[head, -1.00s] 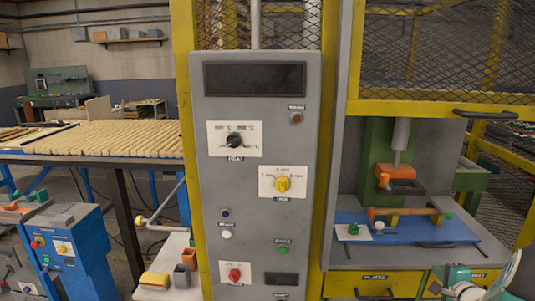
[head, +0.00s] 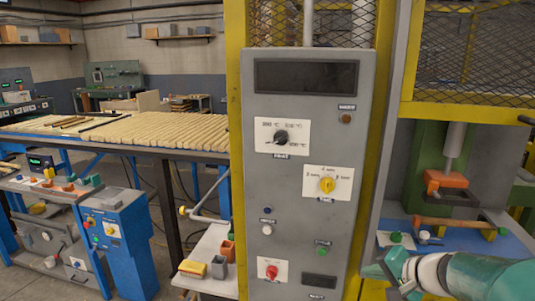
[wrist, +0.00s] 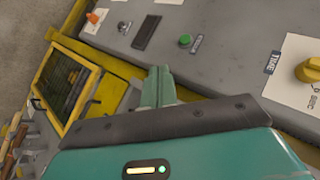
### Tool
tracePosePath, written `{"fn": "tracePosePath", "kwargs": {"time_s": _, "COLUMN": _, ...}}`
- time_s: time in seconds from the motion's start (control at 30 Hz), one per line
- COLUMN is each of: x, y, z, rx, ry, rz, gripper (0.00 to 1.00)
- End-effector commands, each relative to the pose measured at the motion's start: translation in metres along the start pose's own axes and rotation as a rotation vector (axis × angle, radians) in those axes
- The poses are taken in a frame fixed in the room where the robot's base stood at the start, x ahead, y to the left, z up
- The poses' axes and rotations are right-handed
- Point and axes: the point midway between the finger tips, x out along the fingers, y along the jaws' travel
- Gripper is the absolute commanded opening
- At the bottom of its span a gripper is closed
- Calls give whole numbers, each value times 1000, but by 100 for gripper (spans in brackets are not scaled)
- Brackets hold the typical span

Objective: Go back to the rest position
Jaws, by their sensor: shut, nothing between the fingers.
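My gripper (head: 392,275) is at the lower right of the head view, in front of the right side of the grey control panel (head: 303,190). Its green fingers are closed together with nothing between them. In the wrist view the shut fingers (wrist: 158,87) show below the panel's grey face (wrist: 215,50), with the green button (wrist: 186,40) and the yellow time knob (wrist: 309,70) beyond them. I cannot tell whether the fingers touch the panel.
A press (head: 452,180) stands at the right behind a yellow frame. A table of wooden rods (head: 130,132) and a blue machine (head: 127,235) are at the left. A small shelf (head: 208,285) with a yellow block (head: 193,268) sits by the panel's lower left.

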Motion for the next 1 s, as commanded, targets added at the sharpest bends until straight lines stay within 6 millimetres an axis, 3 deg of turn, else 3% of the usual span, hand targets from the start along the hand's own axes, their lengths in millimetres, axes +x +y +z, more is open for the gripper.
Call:
{"fn": "tracePosePath", "kwargs": {"time_s": 0.03, "x": -2, "y": -16, "z": 29, "rx": -77, "ry": -51, "rz": 34, "gripper": 0}}
{"fn": "tracePosePath", "kwargs": {"time_s": 0.2, "x": -20, "y": -34, "z": 108, "rx": -309, "ry": -179, "rz": 183, "gripper": 0}}
{"fn": "tracePosePath", "kwargs": {"time_s": 0.4, "x": -55, "y": -33, "z": 171, "rx": -585, "ry": -226, "rz": 360, "gripper": 0}}
{"fn": "tracePosePath", "kwargs": {"time_s": 0.53, "x": -78, "y": -27, "z": 191, "rx": -744, "ry": -198, "rz": 456, "gripper": 0}}
{"fn": "tracePosePath", "kwargs": {"time_s": 0.7, "x": -97, "y": -21, "z": 198, "rx": -859, "ry": -149, "rz": 525, "gripper": 0}}
{"fn": "tracePosePath", "kwargs": {"time_s": 1.0, "x": -100, "y": -20, "z": 198, "rx": -877, "ry": -138, "rz": 540, "gripper": 0}}
